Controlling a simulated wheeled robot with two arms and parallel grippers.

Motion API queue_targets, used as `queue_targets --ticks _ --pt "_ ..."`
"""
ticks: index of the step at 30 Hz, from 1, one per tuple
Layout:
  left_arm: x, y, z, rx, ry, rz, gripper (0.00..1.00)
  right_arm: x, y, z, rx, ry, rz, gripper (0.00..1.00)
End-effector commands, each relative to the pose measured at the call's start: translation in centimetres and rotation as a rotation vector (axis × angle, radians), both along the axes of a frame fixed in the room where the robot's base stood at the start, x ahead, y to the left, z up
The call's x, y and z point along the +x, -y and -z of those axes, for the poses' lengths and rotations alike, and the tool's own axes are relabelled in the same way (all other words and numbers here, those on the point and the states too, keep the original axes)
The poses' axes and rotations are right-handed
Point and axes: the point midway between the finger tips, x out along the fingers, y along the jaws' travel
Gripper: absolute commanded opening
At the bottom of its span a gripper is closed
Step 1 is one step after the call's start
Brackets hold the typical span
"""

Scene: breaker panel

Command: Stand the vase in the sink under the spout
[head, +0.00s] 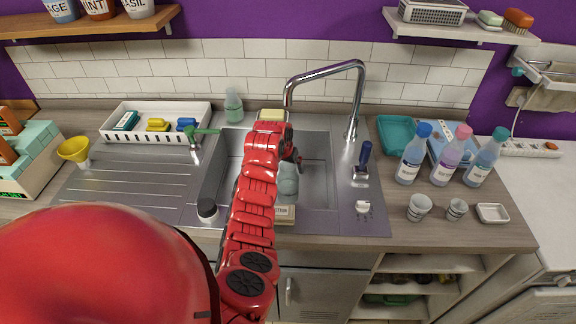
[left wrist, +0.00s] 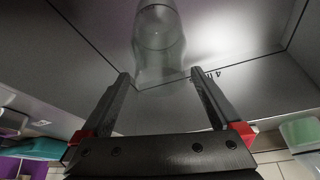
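The pale blue-grey glass vase (head: 288,180) shows inside the sink (head: 316,185), partly hidden by my left arm. In the left wrist view the clear vase (left wrist: 158,42) lies beyond the fingertips, apart from both fingers. My left gripper (head: 291,153) is over the basin, just above the vase in the head view. Its two fingers are spread with nothing between them in the left wrist view (left wrist: 161,74). The chrome spout (head: 325,72) arches over the sink, and its end comes down behind my gripper. My right gripper is out of view.
A blue-handled brush (head: 364,160) is right of the basin. A black-capped container (head: 207,210) and a labelled block (head: 285,214) are at the front edge. A white tray (head: 157,120) is at the back left. Several bottles (head: 411,155) are at right. The left drainboard (head: 125,190) has bare room.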

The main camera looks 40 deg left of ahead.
Motion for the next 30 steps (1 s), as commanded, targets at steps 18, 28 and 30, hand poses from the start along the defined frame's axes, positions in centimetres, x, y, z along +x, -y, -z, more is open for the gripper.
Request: queue_targets --ticks 18,28,30 --pt "-1.3 0.2 -3.2 0.003 0.003 0.0 0.98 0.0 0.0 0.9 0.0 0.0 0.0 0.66" --pt "-3.7 0.9 -10.0 0.004 0.002 0.001 0.98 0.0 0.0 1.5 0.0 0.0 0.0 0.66" --pt "-4.0 0.9 -10.6 0.002 0.0 0.0 0.98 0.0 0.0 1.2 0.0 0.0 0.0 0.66"
